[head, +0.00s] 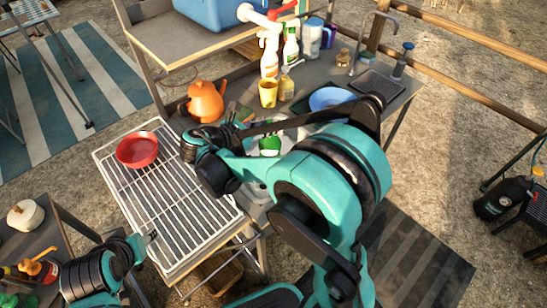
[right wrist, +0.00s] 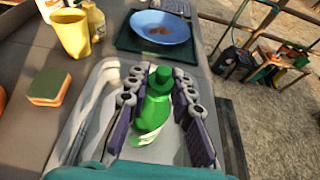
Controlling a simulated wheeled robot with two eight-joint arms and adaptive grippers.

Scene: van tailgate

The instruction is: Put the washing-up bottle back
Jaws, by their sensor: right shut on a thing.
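The washing-up bottle is green (right wrist: 156,108), with a pale label low on its front. In the right wrist view it stands between the purple pads of my right gripper (right wrist: 160,80), which is shut on it. It is over or in the white sink basin (right wrist: 88,108); I cannot tell whether it touches the bottom. In the head view part of the green bottle (head: 270,138) shows behind my right arm, which hides much of the sink. My left gripper (head: 150,238) is by the front corner of the wire rack, away from the bottle; its opening is unclear.
Beyond the sink are a blue bowl (right wrist: 160,27) on a dark mat (right wrist: 124,40), a yellow cup (right wrist: 70,33) and a small yellow bottle (right wrist: 95,20). A sponge (right wrist: 48,87) lies to the left. An orange kettle (head: 205,101), red pan (head: 137,149) and spray bottles (head: 269,55) stand nearby.

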